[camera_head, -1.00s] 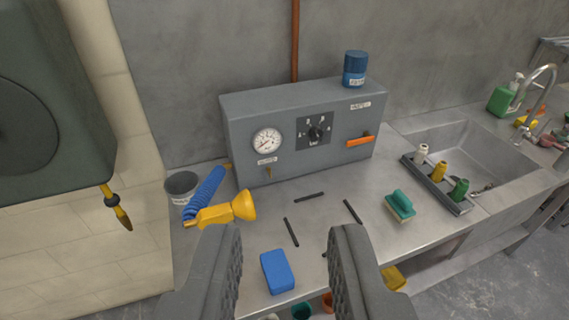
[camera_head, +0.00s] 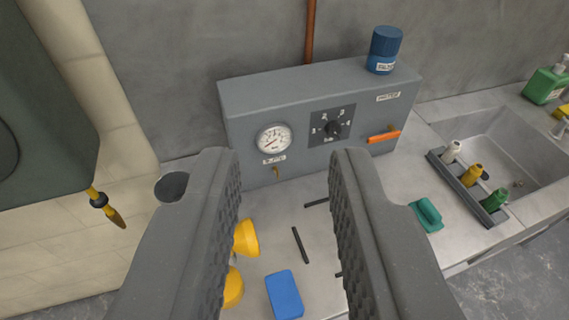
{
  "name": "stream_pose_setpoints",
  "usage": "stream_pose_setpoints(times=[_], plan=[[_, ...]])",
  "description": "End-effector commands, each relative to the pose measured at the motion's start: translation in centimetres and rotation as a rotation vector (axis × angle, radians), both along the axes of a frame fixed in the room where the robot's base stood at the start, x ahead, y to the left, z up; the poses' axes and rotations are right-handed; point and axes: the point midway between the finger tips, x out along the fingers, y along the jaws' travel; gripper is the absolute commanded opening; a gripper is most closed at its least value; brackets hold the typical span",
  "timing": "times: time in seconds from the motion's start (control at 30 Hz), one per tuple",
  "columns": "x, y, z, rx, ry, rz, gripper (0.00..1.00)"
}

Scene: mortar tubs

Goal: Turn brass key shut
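A small brass key (camera_head: 277,173) sits low on the front of a grey panel box (camera_head: 300,90), just below the round white gauge (camera_head: 273,139) and its label. Its exact turn angle is too small to tell. My gripper (camera_head: 285,158) is open and empty. In the picture its two dark ribbed fingers stand on either side of the key, apart from it and nearer the camera.
The panel also has a black dial (camera_head: 332,127) and an orange lever (camera_head: 384,136); a blue-capped canister (camera_head: 384,50) stands on top.

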Motion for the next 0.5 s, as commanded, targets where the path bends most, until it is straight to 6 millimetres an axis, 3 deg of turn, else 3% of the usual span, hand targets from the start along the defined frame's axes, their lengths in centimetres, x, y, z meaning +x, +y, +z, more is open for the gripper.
stream_pose_setpoints(times=[0.37, 0.5], plan=[[0.0, 0.0, 0.0, 0.000, 0.000, 0.000, 0.25], [1.1, 0.2, -1.3, -0.002, 0.013, 0.024, 0.25]])
